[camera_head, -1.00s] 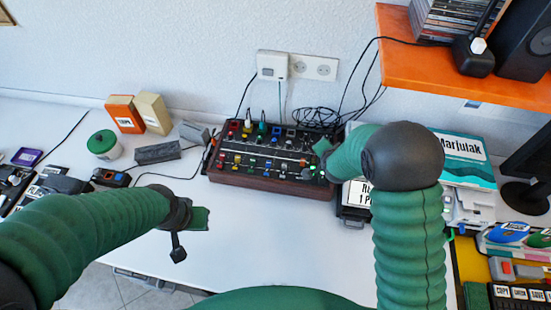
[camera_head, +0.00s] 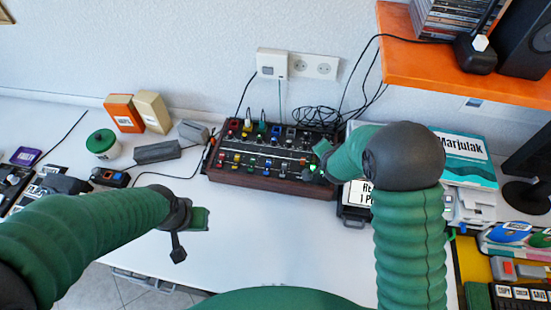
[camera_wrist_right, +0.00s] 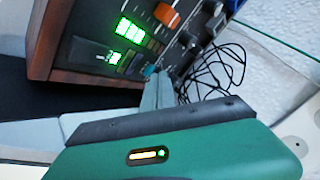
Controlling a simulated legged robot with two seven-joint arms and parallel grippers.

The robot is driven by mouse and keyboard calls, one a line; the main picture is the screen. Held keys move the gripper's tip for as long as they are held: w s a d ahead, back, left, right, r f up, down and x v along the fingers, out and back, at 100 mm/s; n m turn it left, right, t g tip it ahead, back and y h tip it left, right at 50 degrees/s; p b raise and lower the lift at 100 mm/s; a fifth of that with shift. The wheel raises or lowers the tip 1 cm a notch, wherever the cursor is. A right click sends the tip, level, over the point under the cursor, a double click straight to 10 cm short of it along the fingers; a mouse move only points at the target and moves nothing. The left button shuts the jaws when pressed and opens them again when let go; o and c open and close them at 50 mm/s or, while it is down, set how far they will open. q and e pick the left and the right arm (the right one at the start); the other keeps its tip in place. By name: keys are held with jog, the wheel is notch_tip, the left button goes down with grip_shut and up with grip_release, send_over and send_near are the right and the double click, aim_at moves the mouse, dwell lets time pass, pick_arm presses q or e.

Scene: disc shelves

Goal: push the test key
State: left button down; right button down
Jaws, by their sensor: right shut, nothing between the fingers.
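A wood-sided control panel (camera_head: 265,180) with rows of coloured keys and knobs stands on the white table. My right gripper (camera_head: 321,160) is at the panel's right end, its tip low over the keys. In the right wrist view, the shut fingers (camera_wrist_right: 158,92) point at the panel face beside a small teal key (camera_wrist_right: 150,71). Green-lit windows (camera_wrist_right: 130,31) glow nearby. No label reading "test" is legible, and I cannot tell whether the fingertips touch a key. My left gripper (camera_head: 200,219) hangs over the table's front, away from the panel; its jaws are unclear.
A black case (camera_head: 353,212) with a white label sits just right of the panel. Loose black cables (camera_head: 318,115) lie behind it. An orange shelf (camera_head: 440,70) overhangs the back right. Boxes and a green-lidded jar (camera_head: 103,145) stand left. The table's front middle is clear.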

jog(key=shift+f, duration=0.25)
dwell(0.5)
jog(key=shift+r, duration=0.1)
jog(key=shift+r+p, duration=0.4)
jog(key=shift+r, duration=0.25)
notch_tip(320, 180, up, 6)
jog(key=p, duration=0.4)
jog(key=shift+p, duration=0.35)
